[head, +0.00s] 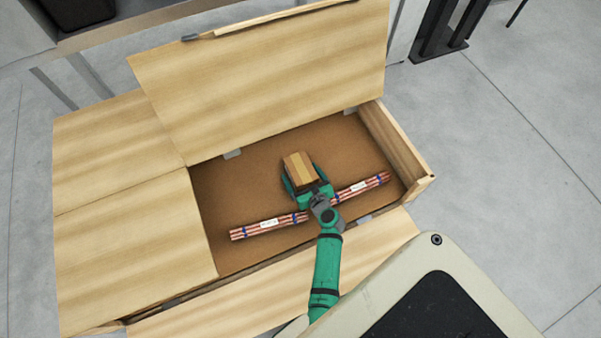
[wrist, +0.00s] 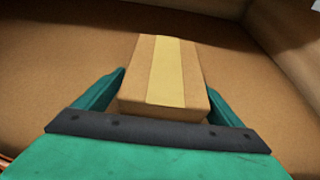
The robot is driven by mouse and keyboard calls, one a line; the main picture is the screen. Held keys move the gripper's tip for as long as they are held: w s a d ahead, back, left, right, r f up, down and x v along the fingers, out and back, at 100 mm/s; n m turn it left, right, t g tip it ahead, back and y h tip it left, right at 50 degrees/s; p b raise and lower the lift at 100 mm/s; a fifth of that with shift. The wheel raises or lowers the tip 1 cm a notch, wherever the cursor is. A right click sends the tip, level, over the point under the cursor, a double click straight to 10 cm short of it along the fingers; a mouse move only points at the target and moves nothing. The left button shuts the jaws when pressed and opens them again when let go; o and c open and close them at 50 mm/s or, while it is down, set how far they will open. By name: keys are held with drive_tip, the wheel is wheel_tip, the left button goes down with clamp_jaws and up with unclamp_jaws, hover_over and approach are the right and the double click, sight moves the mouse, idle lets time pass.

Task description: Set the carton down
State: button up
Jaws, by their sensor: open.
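A small brown carton (head: 299,169) with a pale tape strip sits inside the open wooden crate, on or just above its brown floor; I cannot tell which from the head view. In the wrist view the carton (wrist: 165,75) lies between the fingers of my gripper, and its near end is close to the palm. My gripper (head: 301,178) is open, with one green finger on each side of the carton. In the wrist view gaps show between the fingers and the carton near the gripper (wrist: 163,95).
A bundle of copper tubes (head: 267,226) with blue bands lies across the crate floor, passing under my wrist. The wooden crate (head: 403,150) has raised lid panels (head: 270,75) behind and flat panels at left. Bare crate floor (head: 225,190) shows left of the carton.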

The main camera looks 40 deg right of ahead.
sight(308, 185)
drive_tip(key=v, duration=1.1)
drive_tip(key=shift+s, duration=0.1)
